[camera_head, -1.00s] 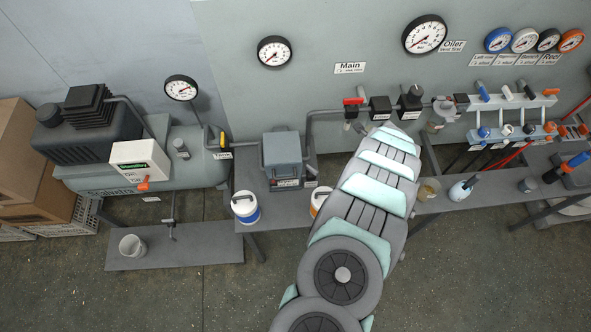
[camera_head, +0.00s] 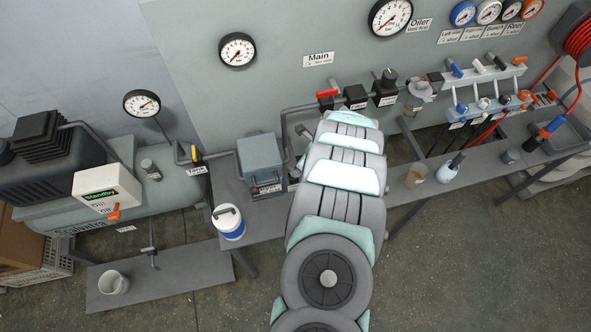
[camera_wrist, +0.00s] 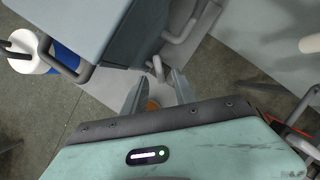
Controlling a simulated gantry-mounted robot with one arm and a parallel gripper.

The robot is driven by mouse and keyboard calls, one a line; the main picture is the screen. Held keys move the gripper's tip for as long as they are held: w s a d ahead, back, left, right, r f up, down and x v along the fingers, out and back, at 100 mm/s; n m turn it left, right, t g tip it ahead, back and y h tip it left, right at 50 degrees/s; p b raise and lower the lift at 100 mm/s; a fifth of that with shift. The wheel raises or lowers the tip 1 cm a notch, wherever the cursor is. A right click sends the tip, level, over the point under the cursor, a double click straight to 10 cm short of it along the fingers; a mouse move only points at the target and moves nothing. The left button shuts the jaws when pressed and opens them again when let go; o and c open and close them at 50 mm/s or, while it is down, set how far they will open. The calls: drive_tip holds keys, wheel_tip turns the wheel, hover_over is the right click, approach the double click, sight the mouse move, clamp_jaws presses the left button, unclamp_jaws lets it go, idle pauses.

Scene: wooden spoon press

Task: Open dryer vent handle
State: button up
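The dryer is the blue-grey box (camera_head: 260,163) on the bench; its side fills the upper left of the wrist view (camera_wrist: 85,22). A bent grey bar (camera_wrist: 68,62) shows along its lower edge. A small light-grey lever (camera_wrist: 158,68) stands beside the box, just beyond my fingertips; I cannot tell for sure that it is the vent handle. My gripper (camera_wrist: 155,88) is open, with a finger on each side and a gap between them. It is not touching the lever as far as I can see. In the head view my arm hides the gripper.
An orange round thing (camera_wrist: 153,104) shows below, between my fingers. A grey pipe (camera_wrist: 181,32) runs close by the box. The red main valve handle (camera_head: 327,93) is on the pipe behind. Floor in front is clear.

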drive_tip(key=shift+x, duration=1.85)
clamp_jaws()
